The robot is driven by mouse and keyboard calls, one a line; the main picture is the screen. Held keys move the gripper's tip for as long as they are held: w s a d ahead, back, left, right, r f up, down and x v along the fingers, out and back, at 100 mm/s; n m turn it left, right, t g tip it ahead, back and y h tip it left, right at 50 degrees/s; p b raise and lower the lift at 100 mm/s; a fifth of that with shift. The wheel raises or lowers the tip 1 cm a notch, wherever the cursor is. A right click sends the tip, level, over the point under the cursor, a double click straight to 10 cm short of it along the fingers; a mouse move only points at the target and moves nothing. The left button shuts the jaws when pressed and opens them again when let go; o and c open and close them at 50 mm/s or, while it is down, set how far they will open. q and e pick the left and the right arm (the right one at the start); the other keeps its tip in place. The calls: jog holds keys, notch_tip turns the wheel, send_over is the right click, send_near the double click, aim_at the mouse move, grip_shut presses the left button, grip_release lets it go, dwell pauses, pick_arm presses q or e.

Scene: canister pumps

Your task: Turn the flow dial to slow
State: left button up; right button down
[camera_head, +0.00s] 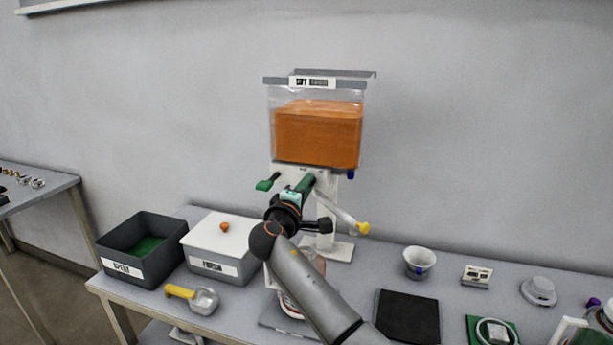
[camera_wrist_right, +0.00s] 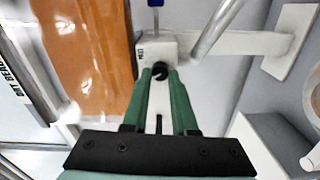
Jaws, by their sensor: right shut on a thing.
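The canister (camera_head: 318,132) holds orange material and stands on a white pump stand (camera_head: 340,250) against the wall. The flow dial (camera_wrist_right: 160,72) is a small black knob on the white pump body, seen in the right wrist view, with a label reading MED (camera_wrist_right: 140,52) beside it. My right gripper (camera_wrist_right: 160,76) has its green fingers shut on the dial, one on each side. In the head view my right gripper (camera_head: 309,182) reaches the front of the pump and hides the dial. The dial's pointer direction cannot be told. My left gripper is not in view.
Dark SPENT bin (camera_head: 118,267), white-lidded bin (camera_head: 215,240) and yellow-handled scoop (camera_head: 204,301) lie left. A white cup (camera_head: 419,262) and black mat (camera_head: 410,318) are right.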

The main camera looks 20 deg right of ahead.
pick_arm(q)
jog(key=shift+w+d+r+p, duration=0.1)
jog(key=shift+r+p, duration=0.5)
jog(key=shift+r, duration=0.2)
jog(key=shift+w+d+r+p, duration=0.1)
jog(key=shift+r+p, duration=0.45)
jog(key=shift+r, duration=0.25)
pick_arm(e)
jog(key=shift+n, duration=1.6)
jog(key=c, duration=0.7)
grip_release()
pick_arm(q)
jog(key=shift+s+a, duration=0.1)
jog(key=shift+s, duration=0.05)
